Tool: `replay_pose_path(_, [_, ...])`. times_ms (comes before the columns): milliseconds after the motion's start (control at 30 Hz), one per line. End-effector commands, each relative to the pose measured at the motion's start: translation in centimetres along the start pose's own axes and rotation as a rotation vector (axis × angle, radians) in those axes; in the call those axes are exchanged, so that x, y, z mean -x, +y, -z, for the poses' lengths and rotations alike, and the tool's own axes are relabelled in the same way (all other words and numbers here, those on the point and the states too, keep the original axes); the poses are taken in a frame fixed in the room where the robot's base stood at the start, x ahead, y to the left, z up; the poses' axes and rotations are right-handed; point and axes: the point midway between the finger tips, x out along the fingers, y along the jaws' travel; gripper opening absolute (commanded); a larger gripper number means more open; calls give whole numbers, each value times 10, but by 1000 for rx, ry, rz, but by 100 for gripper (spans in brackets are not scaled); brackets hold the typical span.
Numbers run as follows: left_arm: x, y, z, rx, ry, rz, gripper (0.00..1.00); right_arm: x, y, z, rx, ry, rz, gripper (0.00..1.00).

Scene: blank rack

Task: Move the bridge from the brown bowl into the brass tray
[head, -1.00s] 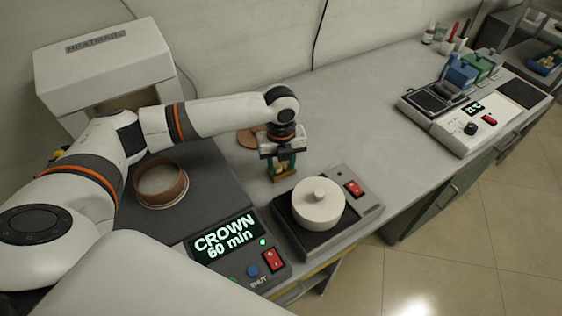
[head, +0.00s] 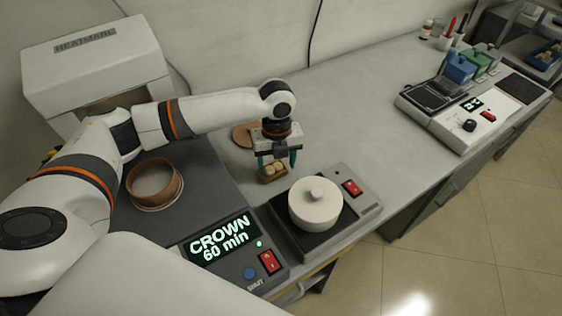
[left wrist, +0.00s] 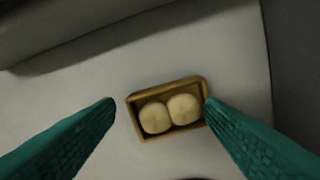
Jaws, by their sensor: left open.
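The brass tray (head: 281,178) is a small rectangular tray on the bench below my left gripper (head: 277,165). The bridge (head: 273,168), a pale piece with two rounded lobes, lies inside it. In the left wrist view the bridge (left wrist: 170,113) sits within the walls of the tray (left wrist: 167,86). My left gripper (left wrist: 160,102) is open and empty, its teal fingers apart above the tray's two sides. A brown round dish (head: 242,136), likely the brown bowl, is behind the gripper and partly hidden by it. My right gripper is not in view.
A brown ring-walled container (head: 155,184) stands on the dark plate at left, before the white furnace (head: 95,62). A white lidded pot (head: 315,204) sits on a device (head: 352,187) just right of the tray. The bench (head: 345,115) behind is clear.

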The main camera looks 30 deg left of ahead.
Motion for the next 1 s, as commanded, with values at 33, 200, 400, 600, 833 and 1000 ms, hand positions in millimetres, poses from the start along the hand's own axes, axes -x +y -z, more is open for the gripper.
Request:
replay_pose_path(33, [15,1,2,-1,7,-9,63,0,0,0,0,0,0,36])
replay_pose_path(200, [57,3,2,-3,9,-14,63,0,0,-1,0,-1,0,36])
replay_pose_path(400, [95,3,1,-3,10,-16,63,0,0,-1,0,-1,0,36])
replay_pose_path(600, [111,2,1,-4,8,-15,63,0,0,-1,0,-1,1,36])
replay_pose_path(833, [113,2,1,-4,8,-15,63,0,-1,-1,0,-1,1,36])
replay_pose_path(1000, [113,2,1,-4,9,-16,63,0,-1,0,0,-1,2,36])
